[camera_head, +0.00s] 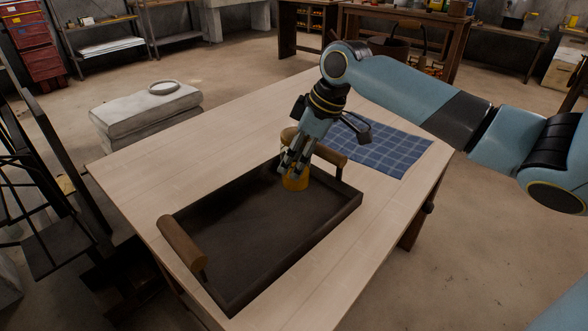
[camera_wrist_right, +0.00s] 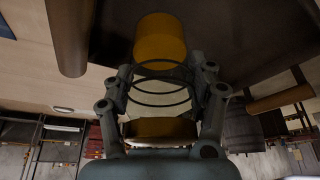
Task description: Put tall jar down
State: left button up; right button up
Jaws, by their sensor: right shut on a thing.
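The tall jar (camera_head: 295,183) has a yellow-orange lower part and a tan top. In the wrist view its yellow end (camera_wrist_right: 160,38), a clear ringed middle and another yellow band show. My right gripper (camera_head: 290,161) is shut on the jar, and in the wrist view its fingers (camera_wrist_right: 164,88) lie along both sides. The jar looks upright over the far end of the dark tray (camera_head: 258,222); I cannot tell whether its base touches the tray floor. The fingers hide part of the jar. My left gripper is not in view.
The tray has a brown handle (camera_head: 182,243) at its near-left end and another (camera_head: 328,154) at its far end. Its visible floor is bare. A blue checked cloth (camera_head: 378,146) lies beyond it on the pale wooden table (camera_head: 190,150), which is otherwise clear.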

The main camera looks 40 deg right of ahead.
notch_tip(320, 180, down, 3)
jog(key=shift+r, duration=0.15)
jog(key=shift+f, duration=0.2)
jog(key=shift+f, duration=0.1)
jog(key=o, duration=1.5)
jog(key=shift+c, duration=0.2)
jog(key=p+v, duration=0.1)
jog(key=v, duration=1.1)
jog(key=shift+s, duration=0.1)
